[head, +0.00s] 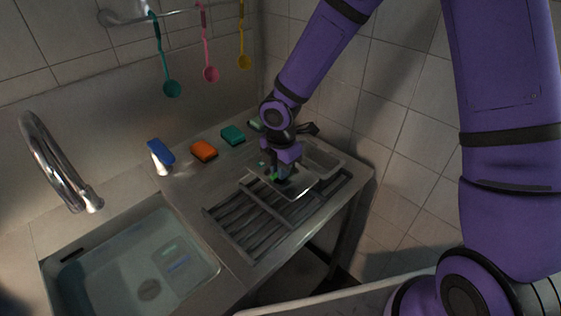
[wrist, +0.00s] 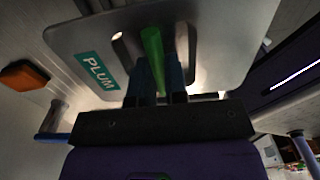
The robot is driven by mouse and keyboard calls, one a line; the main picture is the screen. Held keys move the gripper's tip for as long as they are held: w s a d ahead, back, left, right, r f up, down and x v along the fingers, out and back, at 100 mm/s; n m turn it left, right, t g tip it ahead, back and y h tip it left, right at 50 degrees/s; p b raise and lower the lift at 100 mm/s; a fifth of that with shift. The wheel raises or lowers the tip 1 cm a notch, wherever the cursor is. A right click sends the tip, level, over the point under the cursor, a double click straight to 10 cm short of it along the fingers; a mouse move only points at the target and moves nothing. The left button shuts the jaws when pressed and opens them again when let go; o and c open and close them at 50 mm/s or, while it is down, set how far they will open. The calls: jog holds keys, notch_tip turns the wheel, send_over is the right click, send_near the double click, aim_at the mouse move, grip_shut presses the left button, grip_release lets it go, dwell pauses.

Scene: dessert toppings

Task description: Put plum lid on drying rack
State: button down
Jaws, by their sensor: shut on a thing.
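The plum lid (wrist: 219,42) is a flat metal plate with rounded corners, a teal label reading PLUM and a green handle (wrist: 153,55). My gripper (wrist: 158,80) is shut on the green handle in the wrist view. In the head view my gripper (head: 279,174) holds the lid (head: 298,183) low at the far right end of the drying rack (head: 240,222). The lid covers part of the rack's slats. I cannot tell whether the lid touches the rack.
A metal tray (head: 330,156) stands behind the lid by the tiled wall. Orange (head: 204,151) and teal (head: 232,135) sponges and a blue-topped item (head: 160,151) line the back of the counter. The sink (head: 208,268) is at front left. Coloured ladles hang from a rail (head: 130,17).

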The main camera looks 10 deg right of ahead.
aim_at(280, 195)
jog(key=shift+f, duration=3.4)
jog(key=c, duration=1.1)
grip_release()
notch_tip(280, 195, up, 11)
jog(key=shift+d, duration=0.1)
